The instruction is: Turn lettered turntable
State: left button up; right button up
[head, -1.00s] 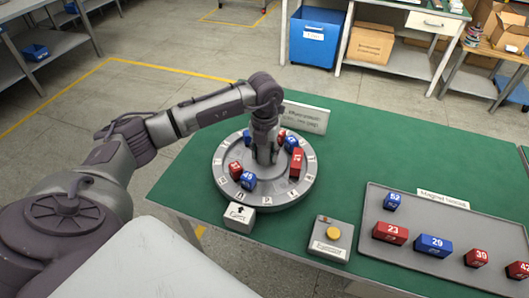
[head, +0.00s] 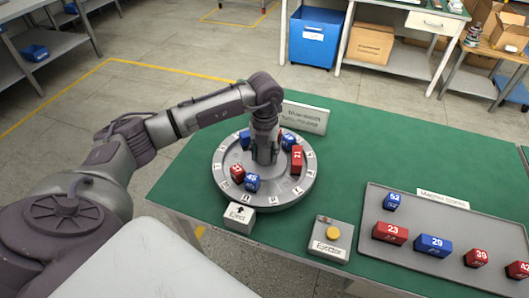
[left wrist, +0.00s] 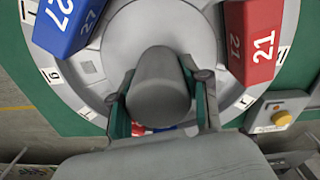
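The round grey turntable (head: 219,178), lettered around its rim, stands on the green table. It carries several numbered red and blue blocks, including a red block marked 21 (head: 297,159) at its right and a blue block marked 27 (left wrist: 70,22), seen in the left wrist view. My left gripper (head: 264,160) points down at the turntable's centre. In the left wrist view its two fingers (left wrist: 163,112) stand on either side of the grey central knob (left wrist: 158,85) and look closed on it. The white eject marker (head: 239,219) with an arrow sits at the front rim. My right gripper is out of view.
A grey box with a yellow button (head: 333,232) stands right of the turntable. A grey tray (head: 410,265) with several numbered blocks lies farther right. A sign (head: 305,118) stands behind the turntable. The green table (head: 375,145) is bare at the back right.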

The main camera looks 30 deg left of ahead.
pick_arm(q)
jog(key=o, duration=0.5)
jog(key=shift+c, duration=0.2)
notch_tip(320, 180, up, 12)
jog(key=shift+r, duration=0.1)
dwell(1.0)
